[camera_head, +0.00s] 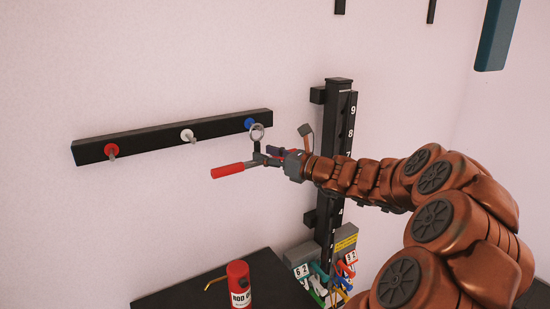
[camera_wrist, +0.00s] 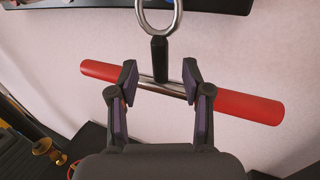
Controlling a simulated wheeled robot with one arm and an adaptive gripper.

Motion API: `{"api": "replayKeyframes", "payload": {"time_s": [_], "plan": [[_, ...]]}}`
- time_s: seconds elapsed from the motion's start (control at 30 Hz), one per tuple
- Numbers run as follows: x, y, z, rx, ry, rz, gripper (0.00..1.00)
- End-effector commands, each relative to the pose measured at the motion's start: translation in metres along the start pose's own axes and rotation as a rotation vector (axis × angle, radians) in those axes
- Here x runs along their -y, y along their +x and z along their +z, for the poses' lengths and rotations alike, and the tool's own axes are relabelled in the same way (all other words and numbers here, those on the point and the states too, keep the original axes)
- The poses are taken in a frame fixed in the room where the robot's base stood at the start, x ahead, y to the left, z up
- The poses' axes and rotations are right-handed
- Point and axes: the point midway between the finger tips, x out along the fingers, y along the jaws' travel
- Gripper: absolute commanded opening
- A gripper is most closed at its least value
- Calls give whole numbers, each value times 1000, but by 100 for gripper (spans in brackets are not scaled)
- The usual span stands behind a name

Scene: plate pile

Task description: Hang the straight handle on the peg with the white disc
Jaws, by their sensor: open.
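The straight handle (camera_head: 228,170) is a metal bar with red grips, a short black stem and a steel ring on top. The ring (camera_head: 257,132) is at the blue-disc peg (camera_head: 249,124); I cannot tell for sure whether the peg passes through it. The white-disc peg (camera_head: 188,135) is bare, in the middle of the black rail. My gripper (camera_head: 275,153) is open at the handle's middle. In the wrist view my gripper's fingers (camera_wrist: 160,82) stand on either side of the stem at the bar, with the red grips (camera_wrist: 254,107) beyond; the ring's top is cut off.
A bare red-disc peg (camera_head: 111,149) is at the rail's left end. A black numbered post (camera_head: 338,130) stands right of the rail, with coloured items at its foot. A red can (camera_head: 239,285) is on the black table (camera_head: 175,298) below. The wall below the rail's left half is clear.

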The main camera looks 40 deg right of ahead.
Motion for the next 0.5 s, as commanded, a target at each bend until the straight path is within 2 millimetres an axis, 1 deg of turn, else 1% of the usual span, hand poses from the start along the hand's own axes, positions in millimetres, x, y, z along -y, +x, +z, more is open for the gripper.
{"api": "replayKeyframes", "payload": {"time_s": [0.23, 0.5], "plan": [[0, 20, 0, -1, -1, 0, 49], [0, 33, 1, 0, -2, -1, 49]]}}
